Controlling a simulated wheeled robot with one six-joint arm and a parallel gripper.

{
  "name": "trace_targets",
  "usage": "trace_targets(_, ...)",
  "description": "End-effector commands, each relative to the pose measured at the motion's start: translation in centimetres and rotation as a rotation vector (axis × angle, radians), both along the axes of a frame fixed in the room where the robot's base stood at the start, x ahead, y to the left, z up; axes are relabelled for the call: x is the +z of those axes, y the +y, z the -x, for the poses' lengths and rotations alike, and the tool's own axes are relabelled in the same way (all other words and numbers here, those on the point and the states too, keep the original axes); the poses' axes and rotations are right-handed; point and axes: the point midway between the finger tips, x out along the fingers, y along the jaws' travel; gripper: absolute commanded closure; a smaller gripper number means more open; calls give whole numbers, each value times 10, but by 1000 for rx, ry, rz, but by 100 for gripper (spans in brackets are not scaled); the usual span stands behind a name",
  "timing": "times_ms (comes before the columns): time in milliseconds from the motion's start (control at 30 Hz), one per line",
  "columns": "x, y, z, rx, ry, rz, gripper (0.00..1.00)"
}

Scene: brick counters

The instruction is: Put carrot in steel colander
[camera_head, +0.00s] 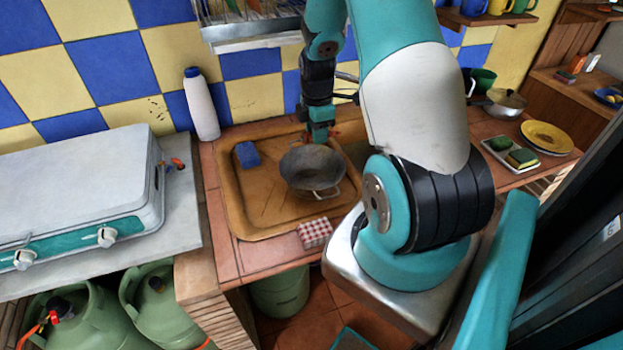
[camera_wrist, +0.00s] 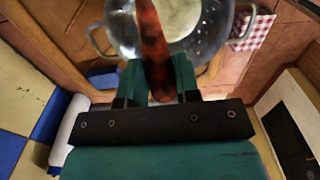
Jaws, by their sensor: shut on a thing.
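The steel colander (camera_head: 301,172) stands on the brown tray, a round bowl with side handles. It also fills the top middle of the wrist view (camera_wrist: 204,42). In the wrist view my gripper (camera_wrist: 157,85) is shut on the carrot (camera_wrist: 155,45), a dark orange-red stick. The carrot's far end overlaps the bowl in the picture. I cannot tell how high the carrot is above the bowl. In the head view the carrot is hardly visible.
The brown tray (camera_head: 245,215) also holds a blue block (camera_head: 247,155). A red-checked block (camera_head: 315,232) is at its front edge. A white bottle (camera_head: 201,104) stands behind left, beside a stove (camera_head: 80,190). A yellow plate (camera_head: 547,137) and a sponge tray (camera_head: 512,153) are at right.

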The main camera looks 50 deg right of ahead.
Motion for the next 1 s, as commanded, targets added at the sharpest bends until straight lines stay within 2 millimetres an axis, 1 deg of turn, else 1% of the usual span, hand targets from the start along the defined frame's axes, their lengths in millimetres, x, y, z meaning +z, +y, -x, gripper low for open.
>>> trace_targets(33, -13, 0, 0, 0, 0, 0, 93)
trace_targets(100, -20, 0, 0, 0, -1, 0, 93)
trace_targets(200, -27, 1, -1, 1, -2, 1, 93)
trace_targets(500, -27, 2, -2, 3, -2, 1, 93)
trace_targets(533, -27, 2, -2, 3, -2, 1, 65)
trace_targets(633, -27, 2, -2, 3, -1, 0, 42)
trace_targets(667, -27, 2, -2, 3, -1, 0, 40)
trace_targets(900, -27, 2, -2, 3, -1, 0, 40)
trace_targets(1000, -22, 2, -2, 3, -2, 1, 40)
